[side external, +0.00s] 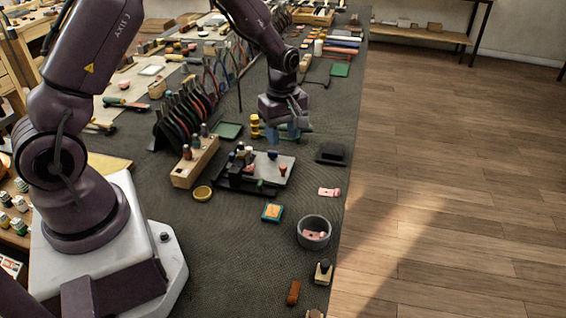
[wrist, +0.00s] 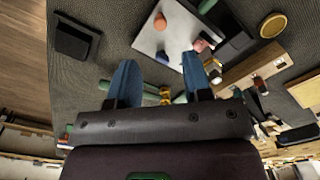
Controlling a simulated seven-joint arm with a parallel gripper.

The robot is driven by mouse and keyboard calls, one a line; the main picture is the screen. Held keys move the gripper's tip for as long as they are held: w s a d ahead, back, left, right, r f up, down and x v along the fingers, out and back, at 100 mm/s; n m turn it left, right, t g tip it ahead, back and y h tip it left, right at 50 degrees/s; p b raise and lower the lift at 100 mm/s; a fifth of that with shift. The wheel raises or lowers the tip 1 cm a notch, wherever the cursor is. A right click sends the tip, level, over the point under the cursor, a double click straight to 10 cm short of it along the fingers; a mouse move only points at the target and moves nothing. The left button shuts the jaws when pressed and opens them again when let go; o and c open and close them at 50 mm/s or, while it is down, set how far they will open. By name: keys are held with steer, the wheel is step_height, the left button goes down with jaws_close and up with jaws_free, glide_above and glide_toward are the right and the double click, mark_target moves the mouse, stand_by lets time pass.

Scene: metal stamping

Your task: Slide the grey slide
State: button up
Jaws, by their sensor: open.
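A flat grey plate (side external: 268,165), which I take to be part of the slide fixture, lies on the dark mat, with a black part along its near left side. It also shows as a pale plate in the wrist view (wrist: 176,24). An orange knob (wrist: 161,22) and a blue round piece (wrist: 162,57) stand on it. I cannot tell which part is the grey slide itself. My gripper (side external: 286,133) is above the mat at the plate's far side, fingers pointing down. In the wrist view, my gripper (wrist: 160,64) has its two blue fingers wide apart with nothing held.
A black block (side external: 332,153) lies right of the plate. A wooden block with punches (side external: 194,165) stands on its left, with pliers in a rack behind. A yellow piece (side external: 255,126) and a green rod (wrist: 95,108) are close to my fingers. The mat in front holds scattered small items.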

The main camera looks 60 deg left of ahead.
mark_target(283, 166)
step_height(283, 166, down, 9)
stand_by(0.3)
